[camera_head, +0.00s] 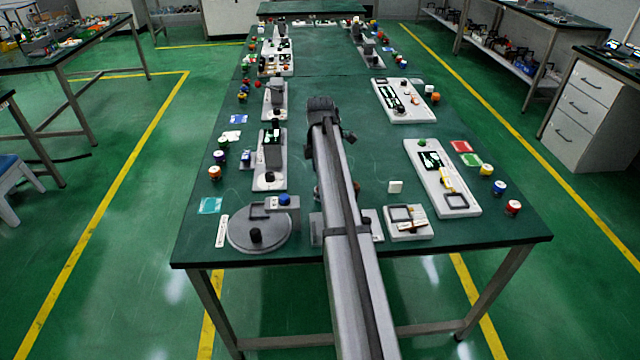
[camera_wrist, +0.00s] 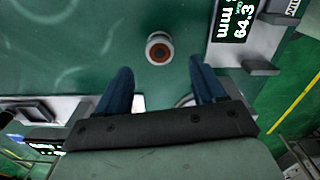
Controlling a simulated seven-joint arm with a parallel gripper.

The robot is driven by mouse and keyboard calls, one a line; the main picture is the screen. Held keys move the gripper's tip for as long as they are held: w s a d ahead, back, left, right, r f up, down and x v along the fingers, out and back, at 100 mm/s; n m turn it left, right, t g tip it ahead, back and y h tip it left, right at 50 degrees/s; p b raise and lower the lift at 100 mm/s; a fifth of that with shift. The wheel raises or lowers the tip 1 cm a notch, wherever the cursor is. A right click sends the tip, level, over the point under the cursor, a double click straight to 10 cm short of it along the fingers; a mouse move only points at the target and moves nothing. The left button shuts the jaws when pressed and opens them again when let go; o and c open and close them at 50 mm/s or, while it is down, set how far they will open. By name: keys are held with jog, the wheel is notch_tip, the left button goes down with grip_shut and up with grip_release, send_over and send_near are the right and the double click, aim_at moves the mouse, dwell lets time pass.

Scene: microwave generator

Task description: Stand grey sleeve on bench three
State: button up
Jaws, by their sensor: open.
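A small round pale-grey piece (camera_wrist: 159,48) with an orange-brown centre stands on the green bench top in the wrist view. I cannot tell for certain whether it is the grey sleeve. My gripper (camera_wrist: 161,76) is open and empty, its two blue fingers spread, with the piece beyond the fingertips and between their lines. In the head view my arm covers the middle of the green bench (camera_head: 375,160), and the end of my arm (camera_head: 322,115) hides its own fingers and what lies under them. No bench number is readable.
In the head view, a round grey plate (camera_head: 275,238) with a black knob is front left, and a long white fixture (camera_head: 440,180) is right. Small coloured pieces line both edges.

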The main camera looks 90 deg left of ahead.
jog(key=shift+r, duration=2.55)
